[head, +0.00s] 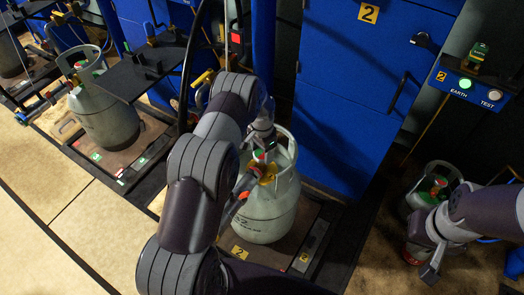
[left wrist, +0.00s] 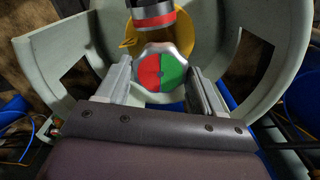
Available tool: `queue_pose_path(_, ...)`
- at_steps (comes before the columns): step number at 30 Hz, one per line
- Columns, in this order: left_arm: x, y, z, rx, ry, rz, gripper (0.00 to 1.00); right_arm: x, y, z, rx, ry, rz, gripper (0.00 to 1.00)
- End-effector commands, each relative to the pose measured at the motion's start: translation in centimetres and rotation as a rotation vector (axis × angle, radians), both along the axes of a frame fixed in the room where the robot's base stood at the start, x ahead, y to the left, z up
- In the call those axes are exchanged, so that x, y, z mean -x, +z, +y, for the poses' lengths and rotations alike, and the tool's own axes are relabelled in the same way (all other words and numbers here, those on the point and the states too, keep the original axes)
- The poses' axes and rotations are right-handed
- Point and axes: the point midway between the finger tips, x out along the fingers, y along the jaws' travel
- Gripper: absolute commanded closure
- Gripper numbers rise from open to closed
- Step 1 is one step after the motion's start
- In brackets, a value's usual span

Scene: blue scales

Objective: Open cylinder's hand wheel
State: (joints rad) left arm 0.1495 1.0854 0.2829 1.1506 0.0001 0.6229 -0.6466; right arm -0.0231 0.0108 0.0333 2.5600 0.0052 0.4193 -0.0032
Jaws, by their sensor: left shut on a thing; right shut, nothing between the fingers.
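The grey gas cylinder (head: 268,215) stands upright on the scale marked 2, with an open collar around its valve. Its hand wheel (left wrist: 162,72), half red and half green, faces the camera in the left wrist view. My left gripper (left wrist: 162,84) is shut on the hand wheel, one finger on each side. In the head view my left gripper (head: 265,143) reaches down into the collar, and my arm hides part of the cylinder; the wheel is hardly visible there. My right gripper (head: 431,271) is shut and empty at the lower right, away from the cylinder.
A yellow part (left wrist: 132,40) and a black-red-silver connector (left wrist: 153,14) sit close beyond the wheel. The collar wall (left wrist: 268,52) surrounds the gripper. Another cylinder (head: 107,115) stands on the left scale, and a smaller one (head: 420,200) near my right arm. Blue cabinets (head: 350,100) stand behind.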

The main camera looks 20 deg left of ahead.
Motion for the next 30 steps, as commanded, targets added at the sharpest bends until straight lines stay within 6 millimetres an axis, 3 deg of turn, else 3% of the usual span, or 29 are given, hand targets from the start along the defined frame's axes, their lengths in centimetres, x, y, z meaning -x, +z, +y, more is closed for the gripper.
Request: queue_pose_path(30,-0.04,0.02,0.13,0.0,0.961,-0.001,0.64,-0.01,-0.56,0.0,0.0,0.0,0.0,1.0)
